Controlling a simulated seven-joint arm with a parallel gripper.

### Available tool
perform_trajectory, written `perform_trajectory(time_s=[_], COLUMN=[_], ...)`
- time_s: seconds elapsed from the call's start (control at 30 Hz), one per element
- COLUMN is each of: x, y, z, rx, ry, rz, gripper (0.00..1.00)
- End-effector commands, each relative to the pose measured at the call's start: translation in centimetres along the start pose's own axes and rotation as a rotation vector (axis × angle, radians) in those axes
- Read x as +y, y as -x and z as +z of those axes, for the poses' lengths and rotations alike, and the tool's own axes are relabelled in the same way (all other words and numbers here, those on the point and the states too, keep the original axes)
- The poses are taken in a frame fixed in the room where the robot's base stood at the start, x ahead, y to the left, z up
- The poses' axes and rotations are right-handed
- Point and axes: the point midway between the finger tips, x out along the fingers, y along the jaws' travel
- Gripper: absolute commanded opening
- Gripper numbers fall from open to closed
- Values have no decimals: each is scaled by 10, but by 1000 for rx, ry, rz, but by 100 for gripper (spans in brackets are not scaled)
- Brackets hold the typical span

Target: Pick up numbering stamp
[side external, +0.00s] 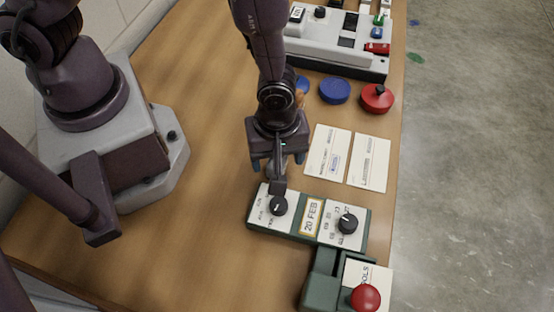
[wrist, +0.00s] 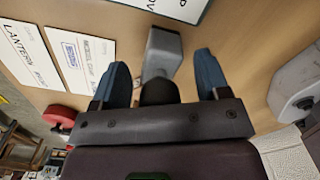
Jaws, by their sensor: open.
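What looks like the numbering stamp, a small grey block with a dark rounded top, stands below my gripper in the wrist view (wrist: 166,50). It also shows in the side view (side external: 278,186), just behind the date panel (side external: 311,216). My gripper (side external: 278,164) points down over it. In the wrist view, the two blue-grey fingers (wrist: 162,76) are spread, one on each side of the stamp, with a gap at each side. The stamp's dark top is partly hidden by the gripper body.
Two printed cards (side external: 327,150) (side external: 368,161) lie right of my gripper. Behind are a blue pad (side external: 335,90), a red pad (side external: 377,97) and a control box (side external: 336,57). A green press with a red knob (side external: 365,298) stands in front.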

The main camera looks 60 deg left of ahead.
Motion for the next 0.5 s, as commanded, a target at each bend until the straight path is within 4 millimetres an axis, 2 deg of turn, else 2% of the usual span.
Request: perform_trajectory(time_s=[0.23, 0.27, 0.4, 0.47, 0.5], x=[0, 0, 0, 0, 0], y=[-2, -2, -2, -1, -1], z=[0, 0, 0, 0, 0], rx=[0, 0, 0, 0, 0], ry=[0, 0, -1, -1, -1], rz=[1, 1, 0, 1, 1], gripper=[69, 64, 32, 23, 11])
